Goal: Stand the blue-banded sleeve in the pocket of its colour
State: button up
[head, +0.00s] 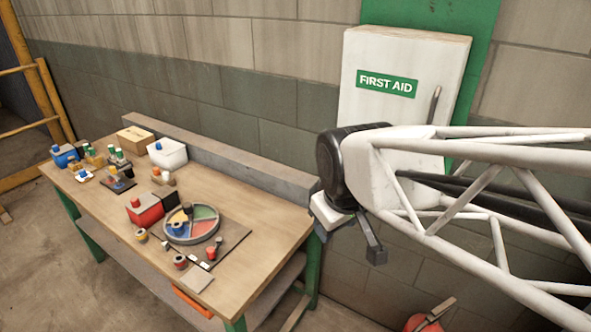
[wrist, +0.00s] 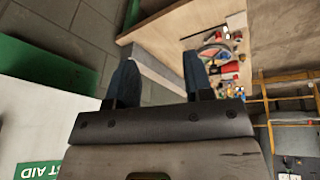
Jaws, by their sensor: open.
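The round grey tray (head: 217,232) lies on the workbench with coloured pockets, among them a green one (head: 205,212) and a reddish one (head: 203,228). A small blue piece (head: 178,229) shows in the tray's lower left part; I cannot tell whether it is a sleeve. A small ring-like piece (head: 141,235) stands left of the tray, and another with a reddish band (head: 180,261) stands in front. Which one is the blue-banded sleeve is too small to tell. My gripper (head: 350,228) is open and empty, beyond the bench's right end, well away from the tray. Its fingers also show in the wrist view (wrist: 162,65).
A red box (head: 146,212), a white box (head: 167,154), a cardboard box (head: 135,139) and several small coloured pieces crowd the bench's left and middle. A grey ledge (head: 220,158) runs along the back. A first-aid cabinet (head: 390,105) hangs behind my arm. The bench's right end is clear.

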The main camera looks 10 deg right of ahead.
jog(key=s+d+m+g, duration=0.1)
jog(key=s+m, duration=0.3)
jog(key=s, duration=0.2)
jog(key=shift+s+d+f, duration=0.2)
jog(key=shift+s+d, duration=0.05)
jog(key=shift+d, duration=0.05)
dwell(0.9)
